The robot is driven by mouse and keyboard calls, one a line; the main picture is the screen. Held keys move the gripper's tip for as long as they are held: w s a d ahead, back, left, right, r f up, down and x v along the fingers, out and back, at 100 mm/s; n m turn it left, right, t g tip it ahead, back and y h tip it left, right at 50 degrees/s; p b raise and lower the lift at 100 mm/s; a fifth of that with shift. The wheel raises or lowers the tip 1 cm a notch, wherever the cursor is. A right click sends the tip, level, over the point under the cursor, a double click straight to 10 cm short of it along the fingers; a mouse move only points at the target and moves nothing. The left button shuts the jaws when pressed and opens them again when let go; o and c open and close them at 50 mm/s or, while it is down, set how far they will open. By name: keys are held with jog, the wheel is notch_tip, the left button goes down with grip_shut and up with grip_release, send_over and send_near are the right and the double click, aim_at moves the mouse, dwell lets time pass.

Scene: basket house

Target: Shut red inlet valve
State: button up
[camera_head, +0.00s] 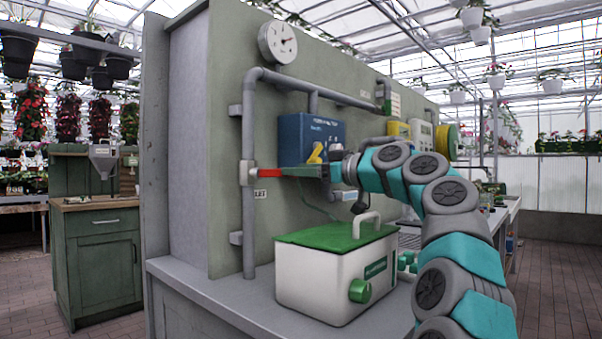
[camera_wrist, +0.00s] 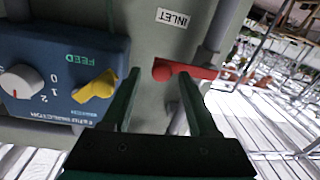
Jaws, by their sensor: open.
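The red inlet valve lever (camera_head: 268,174) sticks out level to the right from a light valve body (camera_head: 247,173) on the vertical grey pipe, crosswise to that pipe. An INLET label (camera_wrist: 172,18) is beside the lever.
A blue feed box (camera_head: 302,138) with a yellow knob (camera_wrist: 97,87) and white dial (camera_wrist: 20,82) is close beside my gripper. A white tank with a green lid (camera_head: 330,237) stands on the bench below. A gauge (camera_head: 278,42) is above.

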jog(key=s+d+r+b, duration=0.2)
jog(key=s, duration=0.5)
jog(key=s+d+r+b, duration=0.1)
jog(key=s+d+b, duration=0.1)
jog(key=s, duration=0.6)
jog(key=shift+s+r+b, duration=0.25)
jog(key=shift+r+b, duration=0.15)
jog(key=shift+b, duration=0.1)
jog(key=shift+s, duration=0.1)
dwell(0.4)
